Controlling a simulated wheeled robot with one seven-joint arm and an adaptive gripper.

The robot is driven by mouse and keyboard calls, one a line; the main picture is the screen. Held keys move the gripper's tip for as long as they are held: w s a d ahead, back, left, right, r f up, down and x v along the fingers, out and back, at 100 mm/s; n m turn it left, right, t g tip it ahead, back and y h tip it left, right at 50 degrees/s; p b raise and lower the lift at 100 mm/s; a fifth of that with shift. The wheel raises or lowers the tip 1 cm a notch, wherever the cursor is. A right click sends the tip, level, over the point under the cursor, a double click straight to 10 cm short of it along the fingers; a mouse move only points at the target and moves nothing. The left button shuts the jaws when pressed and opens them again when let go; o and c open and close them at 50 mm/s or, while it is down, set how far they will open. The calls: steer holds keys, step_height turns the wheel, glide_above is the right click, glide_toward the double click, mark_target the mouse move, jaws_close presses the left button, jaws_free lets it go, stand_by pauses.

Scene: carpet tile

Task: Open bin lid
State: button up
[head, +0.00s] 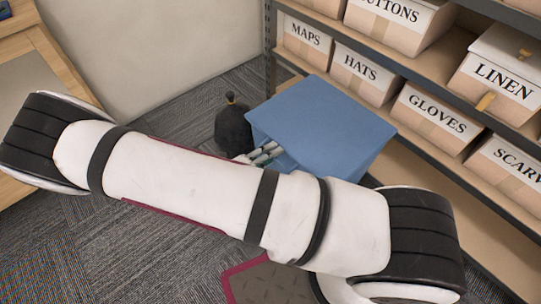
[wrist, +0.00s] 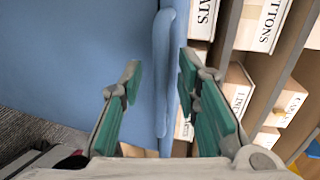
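The blue bin (head: 320,125) stands on the carpet in front of the shelving, with a flat blue panel on top. My gripper (wrist: 159,62) is open, with one green-padded finger on each side of the lip. I cannot tell whether either finger touches it.
Shelving (head: 440,62) with several labelled boxes stands close behind and right of the bin. A black tied bag (head: 233,125) sits on the floor left of it. A wooden-edged table (head: 50,60) is at the far left. Carpet is open at the lower left.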

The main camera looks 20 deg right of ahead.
steer(key=shift+d, duration=0.1)
jaws_close()
steer(key=shift+r, duration=0.1)
